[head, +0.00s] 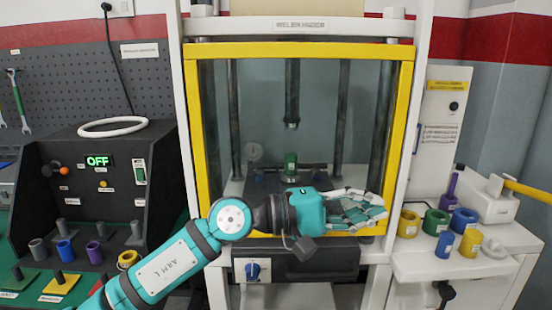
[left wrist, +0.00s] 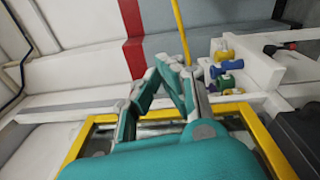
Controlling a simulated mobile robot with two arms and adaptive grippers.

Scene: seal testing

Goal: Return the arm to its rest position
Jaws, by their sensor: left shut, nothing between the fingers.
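My left arm (head: 170,268) comes in from the lower left in the head view. Its left gripper (head: 380,207) is in front of the lower part of the yellow-framed press window and points to the right. The gripper is shut with nothing between its fingers. In the left wrist view the fingers of the left gripper (left wrist: 172,68) come together at their tips, above the yellow frame (left wrist: 85,138). My right gripper is not seen in either view.
The press (head: 300,48) stands in the middle, with a green part (head: 291,164) inside. A white side shelf (head: 425,262) at right holds several coloured rings and cylinders. A black control box (head: 95,190) reading OFF stands at left, with a white ring (head: 113,127) on top.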

